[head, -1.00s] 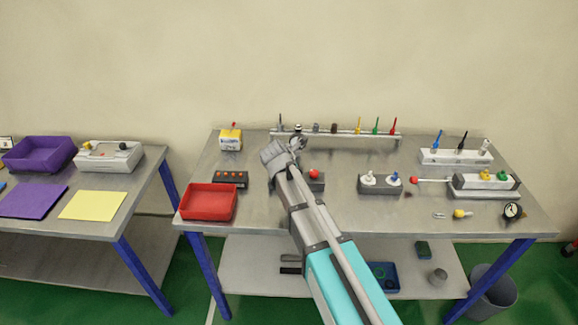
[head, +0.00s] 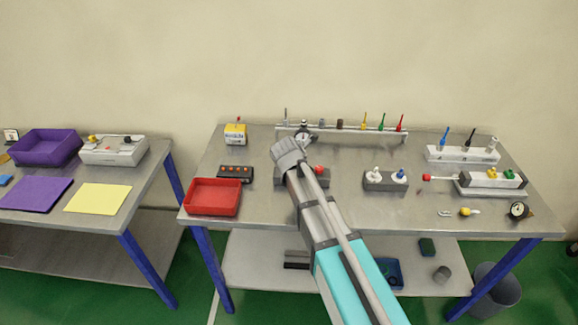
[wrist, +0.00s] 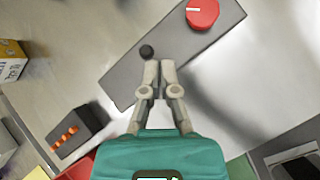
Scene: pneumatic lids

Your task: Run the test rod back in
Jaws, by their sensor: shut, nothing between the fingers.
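The test rod (head: 443,178) sticks out to the left of the cylinder unit (head: 490,180) at the right of the bench, with a red tip (head: 426,177) on its end. The unit carries yellow and green fittings. A grey valve block (head: 289,182) with a red knob (head: 320,170) stands near the bench's middle, partly behind my arm. In the wrist view the block (wrist: 185,50) shows its red knob (wrist: 202,13) and a small black knob (wrist: 147,51). My gripper (wrist: 160,65) is shut and empty over the block, fingertips near the black knob; contact is unclear. The head view hides the fingers.
A rail (head: 350,132) with a gauge and coloured tools runs along the back. A red tray (head: 213,210) and a dark box with orange buttons (head: 235,180) stand left. A block with white and blue fittings (head: 385,187) stands to the right.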

